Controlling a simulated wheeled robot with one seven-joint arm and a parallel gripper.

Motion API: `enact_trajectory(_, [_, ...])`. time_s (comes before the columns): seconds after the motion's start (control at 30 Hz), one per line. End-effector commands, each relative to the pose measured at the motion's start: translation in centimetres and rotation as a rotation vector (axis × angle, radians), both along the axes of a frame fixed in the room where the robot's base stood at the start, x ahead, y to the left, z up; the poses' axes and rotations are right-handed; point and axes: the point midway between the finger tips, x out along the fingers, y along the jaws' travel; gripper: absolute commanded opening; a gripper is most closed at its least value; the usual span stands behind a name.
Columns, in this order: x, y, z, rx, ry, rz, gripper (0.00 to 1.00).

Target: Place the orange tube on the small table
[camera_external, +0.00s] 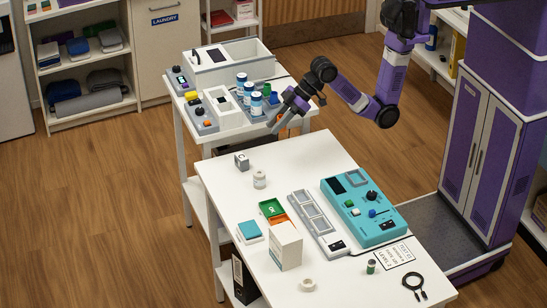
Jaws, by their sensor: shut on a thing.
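My gripper (277,127) is at the right front edge of the smaller white table (207,143), low beside a grey rack of bottles (254,106). Its fingers point down and left. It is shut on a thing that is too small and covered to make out. I cannot pick out an orange tube for certain. A small orange spot (208,122) shows on a grey device at the left of this table. A flat orange piece (279,221) lies by a green tray on the larger front table (222,203).
The front table holds a teal console (362,209), a grey panel (318,224), a white box (286,246) and a black ring-shaped item (412,285). Wooden floor at left is clear.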

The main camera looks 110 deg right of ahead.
Motion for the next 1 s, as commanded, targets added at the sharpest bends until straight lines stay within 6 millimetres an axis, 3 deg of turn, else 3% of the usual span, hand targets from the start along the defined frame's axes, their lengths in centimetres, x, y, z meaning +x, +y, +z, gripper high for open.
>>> enact_trajectory(0.03, [0.1, -0.4, 0.8, 0.000, -0.003, -0.007, 0.00])
enact_trajectory(0.37, [1.5, -8.3, 0.7, -0.002, 0.004, -0.144, 0.00])
enact_trajectory(0.67, [1.0, -20.9, 0.8, 0.000, 0.005, -0.348, 0.00])
enact_trajectory(1.0, [-4.0, -35.4, 0.8, 0.005, 0.002, -0.586, 0.00])
